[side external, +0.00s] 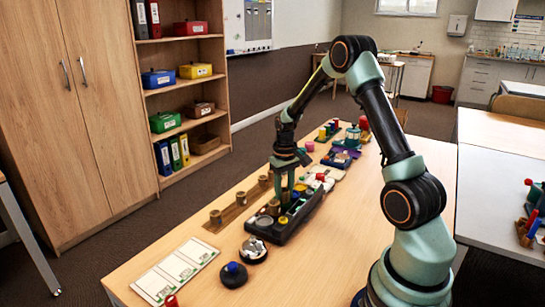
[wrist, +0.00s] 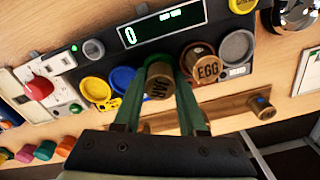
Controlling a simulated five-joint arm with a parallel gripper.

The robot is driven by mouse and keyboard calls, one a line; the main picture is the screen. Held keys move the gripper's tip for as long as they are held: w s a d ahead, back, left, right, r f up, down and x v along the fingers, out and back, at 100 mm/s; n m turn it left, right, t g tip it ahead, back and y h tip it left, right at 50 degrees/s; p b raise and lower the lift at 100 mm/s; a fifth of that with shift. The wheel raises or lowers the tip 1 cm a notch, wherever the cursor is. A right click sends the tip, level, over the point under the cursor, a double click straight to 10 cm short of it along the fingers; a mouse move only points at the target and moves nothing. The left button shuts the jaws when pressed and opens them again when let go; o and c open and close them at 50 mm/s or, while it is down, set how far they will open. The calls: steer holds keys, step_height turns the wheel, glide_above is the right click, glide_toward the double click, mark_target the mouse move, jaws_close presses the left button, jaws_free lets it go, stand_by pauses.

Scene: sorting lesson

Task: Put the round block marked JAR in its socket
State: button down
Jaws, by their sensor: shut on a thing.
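My gripper (wrist: 165,72) is shut on the round brass-coloured block marked JAR (wrist: 159,88), which sits between its green fingers in the wrist view. The block is over a dark board (wrist: 112,48) with a display reading 0 and round coloured sockets. A blue socket (wrist: 122,77) is just left of the fingers and a yellow socket (wrist: 96,89) is farther left. The socket under the JAR block is hidden, and I cannot tell whether the block touches the board. In the side view, my gripper (side external: 285,180) is above the dark board (side external: 300,226); the block is unclear there.
A round block marked EGG (wrist: 203,66) stands close right of my gripper, by a grey socket (wrist: 237,48). A wooden strip (side external: 228,213) holds several brass-coloured blocks. A grey panel with a red knob (wrist: 39,88) adjoins the board. A dark blue-knobbed object (side external: 234,275) stands nearer.

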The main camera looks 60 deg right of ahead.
steer(key=shift+f, duration=0.4)
steer(key=shift+r, duration=0.8)
steer(key=shift+f, duration=0.8)
stand_by(0.9)
steer(key=c, duration=0.8)
jaws_free()
steer(key=shift+o, duration=0.2)
steer(key=shift+r, duration=0.1)
steer(key=shift+r, duration=5.45)
step_height(320, 180, up, 6)
glide_above(284, 189)
steer(key=shift+s, duration=0.1)
